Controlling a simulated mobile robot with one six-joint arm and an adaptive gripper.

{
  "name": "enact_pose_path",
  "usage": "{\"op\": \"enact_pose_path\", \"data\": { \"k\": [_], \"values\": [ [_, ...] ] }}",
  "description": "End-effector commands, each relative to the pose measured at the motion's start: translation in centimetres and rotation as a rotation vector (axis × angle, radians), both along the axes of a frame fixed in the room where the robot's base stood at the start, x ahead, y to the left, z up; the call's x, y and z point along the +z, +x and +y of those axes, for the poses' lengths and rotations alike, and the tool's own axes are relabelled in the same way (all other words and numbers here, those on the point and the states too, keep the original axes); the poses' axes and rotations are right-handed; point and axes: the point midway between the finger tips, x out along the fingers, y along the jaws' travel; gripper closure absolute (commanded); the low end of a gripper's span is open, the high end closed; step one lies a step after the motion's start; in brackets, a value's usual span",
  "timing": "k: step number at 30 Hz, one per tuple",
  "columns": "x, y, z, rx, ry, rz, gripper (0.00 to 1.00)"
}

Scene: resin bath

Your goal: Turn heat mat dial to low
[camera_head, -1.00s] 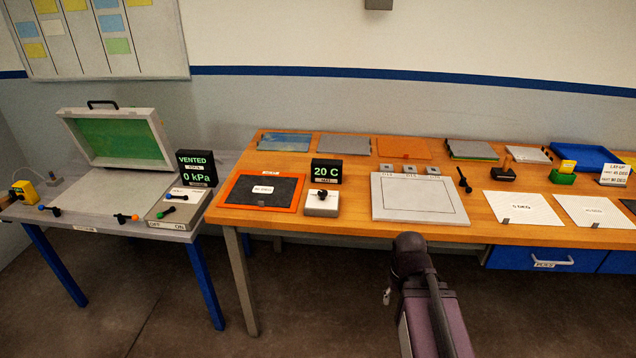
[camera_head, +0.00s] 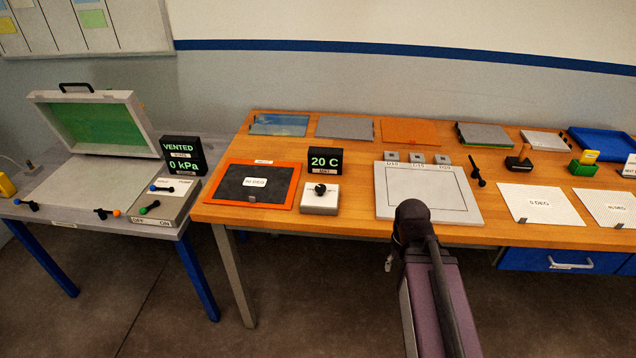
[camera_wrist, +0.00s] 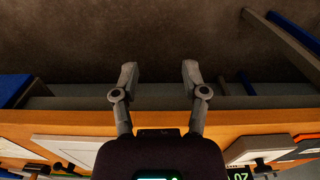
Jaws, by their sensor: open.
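The heat mat dial is a black knob (camera_head: 320,189) on a white box (camera_head: 319,206) near the front edge of the wooden bench. Its exact pointing and its markings are too small to read. Behind it a black display (camera_head: 322,158) reads 20 C. Left of it lies the heat mat (camera_head: 233,194), dark with an orange border and a white label. In the wrist view my gripper (camera_wrist: 158,78) is open and empty, with its fingers over the bench's front edge and the floor. The knob shows at the lower right of that view (camera_wrist: 262,166), well apart from the fingers.
A grey plate (camera_head: 392,203) lies right of the dial, with several small grey blocks behind it. A side table (camera_head: 75,228) at left carries an open green-lined case (camera_head: 100,128), coloured-tip handles and a VENTED 0 kPa display (camera_head: 182,156). The floor before the bench is clear.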

Motion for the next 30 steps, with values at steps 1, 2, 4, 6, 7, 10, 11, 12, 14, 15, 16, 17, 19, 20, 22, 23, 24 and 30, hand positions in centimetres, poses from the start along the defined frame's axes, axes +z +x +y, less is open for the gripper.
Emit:
{"op": "enact_pose_path", "data": {
  "k": [1, 2, 4, 6, 7, 10, 11, 12, 14, 15, 16, 17, 19, 20, 22, 23, 24, 30],
  "values": [
    [0.0, 0.0, 0.0, 0.000, 0.000, 0.000, 0.43],
    [0.0, 0.0, 0.0, 0.000, 0.000, 0.000, 0.43],
    [0.0, 0.0, 0.0, 0.000, 0.000, 0.000, 0.43],
    [0.0, 0.0, 0.0, 0.000, 0.000, 0.000, 0.43],
    [0.0, 0.0, 0.0, 0.000, 0.000, 0.000, 0.43],
    [0.0, 0.0, 0.0, 0.000, 0.000, 0.000, 0.31],
    [0.0, 0.0, 0.0, 0.001, 0.000, 0.000, 0.22],
    [0.1, 0.1, 0.1, 0.003, 0.000, 0.000, 0.12],
    [0.3, 0.4, 0.2, 0.011, 0.000, 0.000, 0.12],
    [0.5, 0.7, 0.3, 0.020, 0.000, 0.000, 0.12],
    [0.7, 0.9, 0.4, 0.029, 0.000, 0.000, 0.12],
    [0.9, 1.3, 0.6, 0.039, 0.000, 0.000, 0.12],
    [1.6, 2.3, 1.1, 0.074, 0.000, 0.000, 0.12],
    [2.0, 2.9, 1.0, 0.088, 0.000, 0.000, 0.12],
    [3.0, 4.4, 1.7, 0.140, 0.000, 0.000, 0.12],
    [3.5, 5.1, 2.1, 0.166, 0.000, 0.000, 0.12],
    [4.2, 6.2, 2.7, 0.206, 0.000, 0.000, 0.12],
    [8.1, 12.1, 6.9, 0.441, 0.000, 0.000, 0.12]
  ]
}}
